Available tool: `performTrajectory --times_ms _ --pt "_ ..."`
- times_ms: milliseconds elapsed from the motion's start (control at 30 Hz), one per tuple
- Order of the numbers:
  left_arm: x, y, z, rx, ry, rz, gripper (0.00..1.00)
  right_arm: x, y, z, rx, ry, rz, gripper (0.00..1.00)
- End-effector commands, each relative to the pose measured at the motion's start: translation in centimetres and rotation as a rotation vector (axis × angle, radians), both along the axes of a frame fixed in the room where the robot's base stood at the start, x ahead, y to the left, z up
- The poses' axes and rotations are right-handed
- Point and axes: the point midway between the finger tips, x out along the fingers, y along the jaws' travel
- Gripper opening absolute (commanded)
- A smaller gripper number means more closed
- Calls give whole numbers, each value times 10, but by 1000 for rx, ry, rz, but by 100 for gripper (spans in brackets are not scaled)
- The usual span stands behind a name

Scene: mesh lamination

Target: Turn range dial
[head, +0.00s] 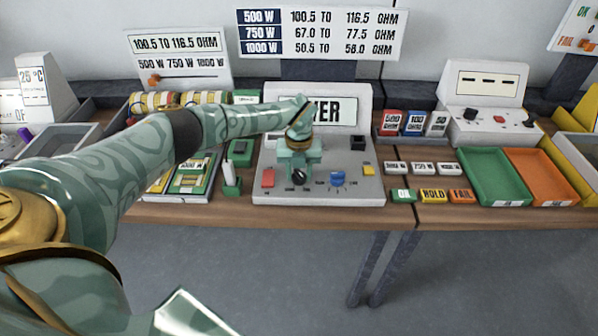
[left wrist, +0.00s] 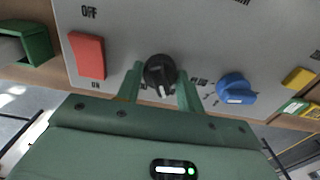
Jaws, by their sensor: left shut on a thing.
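The grey meter box (head: 325,125) stands on the table in the middle of the head view, with a display on its upright back. On its sloped front are a red switch (head: 267,178), a black dial (head: 299,177) and a blue dial (head: 337,178). My left gripper (head: 299,169) reaches down over the box. In the left wrist view its green fingers (left wrist: 160,88) are on both sides of the black dial (left wrist: 160,72), shut on it. The blue dial (left wrist: 236,88) is to the right, apart from the fingers. The dial labels are partly hidden. My right gripper is not in view.
A green tray (head: 492,177) and an orange tray (head: 540,176) lie to the right. Small label blocks (head: 433,196) lie between box and trays. A green stand with a white upright piece (head: 230,178) is close left of the box. Resistance signs (head: 320,33) stand behind.

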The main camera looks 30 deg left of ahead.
Motion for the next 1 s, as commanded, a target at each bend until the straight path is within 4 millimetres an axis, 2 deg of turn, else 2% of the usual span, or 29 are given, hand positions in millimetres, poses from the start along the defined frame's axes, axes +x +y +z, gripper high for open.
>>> performTrajectory --times_ms 33,67,100,133,400,533,667,800,1000 --pt "1 1 1 0 -4 1 15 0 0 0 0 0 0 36" --pt "1 1 1 0 -4 1 46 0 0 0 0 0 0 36" --pt "1 1 1 0 -4 1 57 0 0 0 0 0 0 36" --pt "1 1 1 1 -3 0 59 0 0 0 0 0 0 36" --pt "0 0 2 0 -2 0 59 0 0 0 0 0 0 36" --pt "1 1 14 0 -4 1 59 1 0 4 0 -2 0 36" --pt "2 1 43 0 -6 0 59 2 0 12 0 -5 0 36" --pt "2 1 83 1 -7 0 59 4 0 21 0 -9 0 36" --pt "1 1 131 0 -4 0 59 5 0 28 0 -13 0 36"
